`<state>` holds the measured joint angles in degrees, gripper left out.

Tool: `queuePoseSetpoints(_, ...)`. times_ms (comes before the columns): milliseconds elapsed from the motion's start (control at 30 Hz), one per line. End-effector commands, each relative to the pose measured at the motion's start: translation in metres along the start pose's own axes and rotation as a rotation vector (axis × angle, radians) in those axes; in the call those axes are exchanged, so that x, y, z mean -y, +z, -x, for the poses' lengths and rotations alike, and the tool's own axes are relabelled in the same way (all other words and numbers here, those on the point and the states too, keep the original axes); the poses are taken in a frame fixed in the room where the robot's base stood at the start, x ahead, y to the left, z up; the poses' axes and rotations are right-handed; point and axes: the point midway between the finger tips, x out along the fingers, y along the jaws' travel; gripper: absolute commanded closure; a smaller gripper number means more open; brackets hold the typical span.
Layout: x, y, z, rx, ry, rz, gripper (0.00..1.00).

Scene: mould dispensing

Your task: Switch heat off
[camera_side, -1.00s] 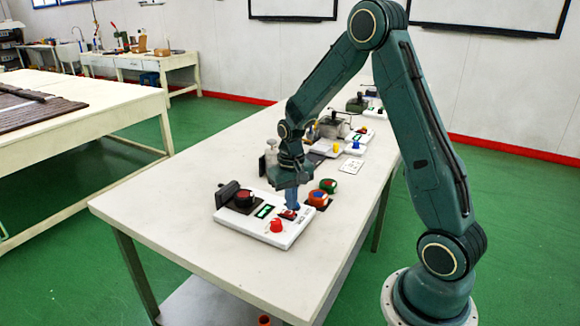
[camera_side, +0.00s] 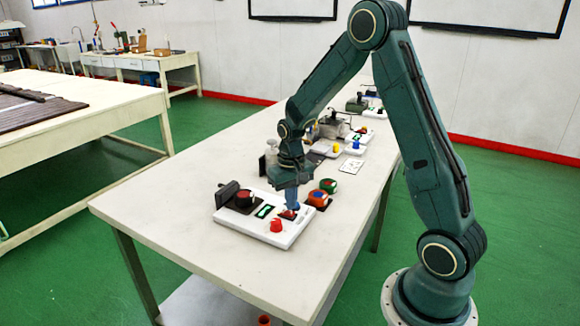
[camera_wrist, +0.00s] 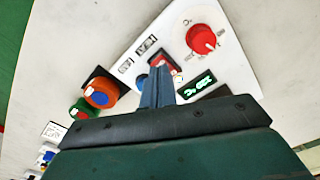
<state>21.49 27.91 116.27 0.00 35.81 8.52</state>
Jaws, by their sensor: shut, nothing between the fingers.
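The white control unit (camera_side: 262,231) lies at the near end of the table and also fills the upper right of the wrist view (camera_wrist: 236,68). It carries a red knob (camera_wrist: 201,39), a lit green display (camera_wrist: 199,88) and a red rocker switch (camera_wrist: 134,62) beside a label reading HEAT (camera_wrist: 146,44). My gripper (camera_wrist: 158,72) is shut and empty, pointing down with its blue-grey fingertips at the switch. The fingers hide part of the switch, so I cannot tell its position or whether they touch it.
Orange (camera_side: 317,198) and green (camera_side: 328,186) round containers stand just behind the unit, close to my gripper. A dark round pot (camera_side: 244,198) sits on the unit's far-left part. More devices stand farther back. The table's near left (camera_side: 150,205) is clear.

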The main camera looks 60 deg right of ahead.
Motion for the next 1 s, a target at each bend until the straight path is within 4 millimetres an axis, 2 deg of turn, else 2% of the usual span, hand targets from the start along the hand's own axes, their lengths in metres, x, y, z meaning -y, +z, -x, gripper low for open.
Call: queuePoseSetpoints(1000,0.0,0.0,-0.0084,0.001,0.0,0.0,1.0)
